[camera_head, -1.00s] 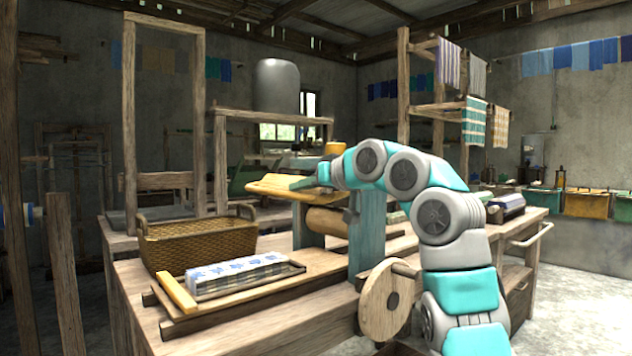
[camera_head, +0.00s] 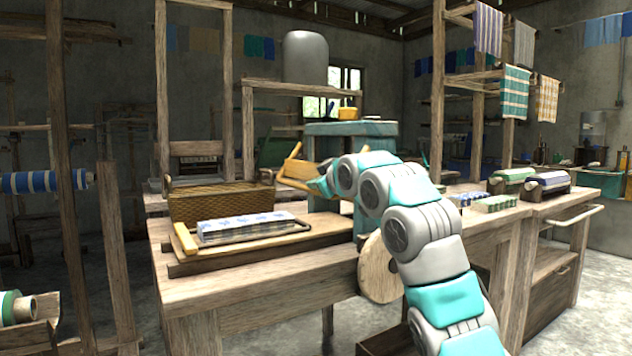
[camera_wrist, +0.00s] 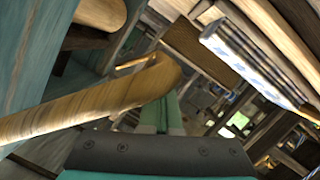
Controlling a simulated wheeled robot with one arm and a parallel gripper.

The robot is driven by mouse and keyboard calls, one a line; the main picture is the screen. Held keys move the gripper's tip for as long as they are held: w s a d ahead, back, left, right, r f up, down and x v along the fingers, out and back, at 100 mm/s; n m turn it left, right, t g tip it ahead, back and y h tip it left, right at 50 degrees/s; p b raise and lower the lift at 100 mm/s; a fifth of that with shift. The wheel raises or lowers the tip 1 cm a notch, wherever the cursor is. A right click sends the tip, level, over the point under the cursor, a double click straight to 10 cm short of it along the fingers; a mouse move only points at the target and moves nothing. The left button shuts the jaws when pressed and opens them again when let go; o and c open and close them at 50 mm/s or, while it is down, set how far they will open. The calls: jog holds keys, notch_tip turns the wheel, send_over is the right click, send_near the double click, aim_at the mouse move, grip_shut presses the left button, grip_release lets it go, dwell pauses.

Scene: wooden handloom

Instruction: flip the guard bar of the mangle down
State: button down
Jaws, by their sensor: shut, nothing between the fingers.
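The mangle (camera_head: 350,129) is a teal-painted frame at the back of the wooden bench, partly hidden by my arm. A yellowish wooden bar (camera_head: 293,153), which looks like its guard bar, slants on the frame's left side. In the wrist view the bar (camera_wrist: 95,100) runs from the left edge to a rounded end just above my fingers. My gripper (camera_wrist: 160,115) is shut and empty, close to that end; I cannot tell whether it touches. In the head view my gripper (camera_head: 320,182) is small beside the bar and the mangle's left side.
A wicker basket (camera_head: 221,204) and a blue-and-white cloth (camera_head: 245,226) on a tray stand left of the mangle. A round wooden wheel (camera_head: 377,270) sits at the bench front, beside my arm. Rolled cloths (camera_head: 543,182) lie on the right.

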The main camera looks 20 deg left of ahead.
jog(key=shift+w+d+f, duration=0.15)
jog(key=shift+w+f, duration=0.1)
jog(key=shift+f, duration=0.1)
dwell(0.3)
jog(key=s+d+r, duration=0.5)
jog(key=s, duration=0.3)
jog(key=shift+s+d+r, duration=0.15)
jog(key=shift+s+d, duration=0.1)
jog(key=shift+s, duration=0.15)
dwell(0.6)
dwell(0.3)
